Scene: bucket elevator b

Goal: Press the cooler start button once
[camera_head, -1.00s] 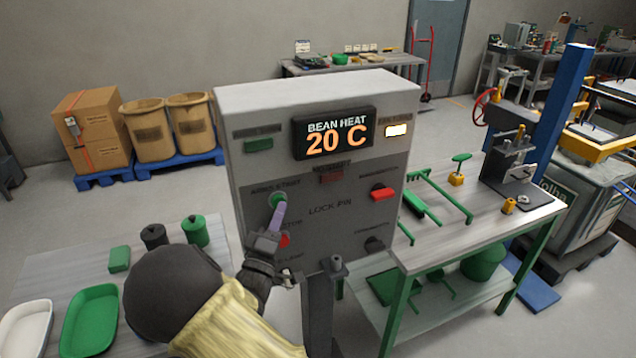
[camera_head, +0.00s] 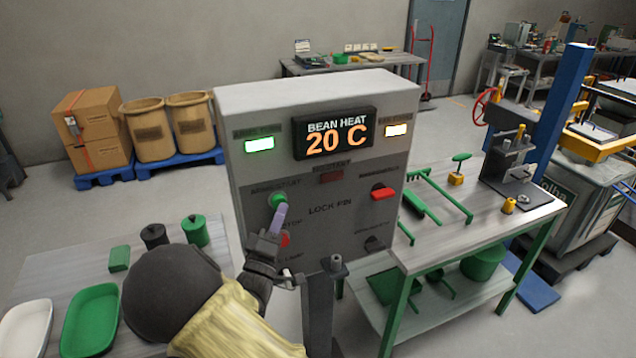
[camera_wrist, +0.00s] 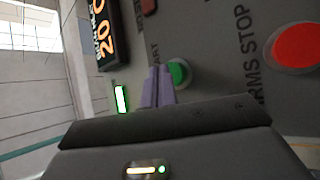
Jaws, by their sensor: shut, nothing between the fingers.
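A grey control panel (camera_head: 320,240) stands in front of me. On its left side is a green round button (camera_head: 279,199) with a label ending in START above it; it also shows in the wrist view (camera_wrist: 180,72). My gripper (camera_head: 280,211) is shut and empty, its pale purple fingertips just below and in front of the green button. In the wrist view the fingertips (camera_wrist: 158,76) overlap the button's left edge; a small gap or contact is hard to tell. The green lamp (camera_head: 259,145) at the panel's upper left is lit.
A red button (camera_head: 284,240) sits below the green one, partly behind my fingers; the wrist view labels it ARMS STOP (camera_wrist: 298,46). The display (camera_head: 334,133) reads BEAN HEAT 20 C. A red switch (camera_head: 383,192) and black knob (camera_head: 374,243) are on the right.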

